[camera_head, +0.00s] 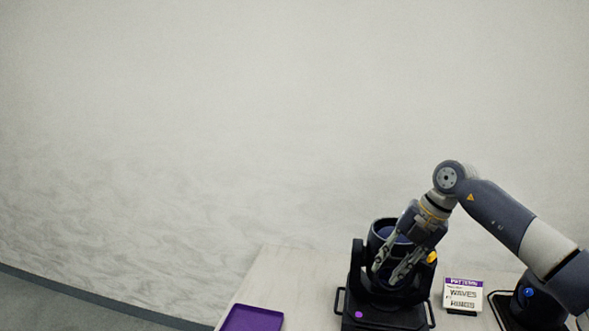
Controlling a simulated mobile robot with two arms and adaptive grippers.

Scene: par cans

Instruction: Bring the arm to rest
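My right gripper (387,272) is at the end of the arm that comes in from the right. It points down and to the left, in front of a black par can (358,268) on the table. Its two fingers are spread apart with a gap between them, and I see nothing held there. I cannot tell whether the fingers touch the par can. My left gripper does not show in the head view.
A purple tray (252,318) lies at the table's front left. A small sign (463,294) reading "PATTERNS", "WAVES" and "RINGS" stands right of the par can. A dark device with a blue light (528,293) stands farther right. The pale table (290,275) is clear between tray and par can.

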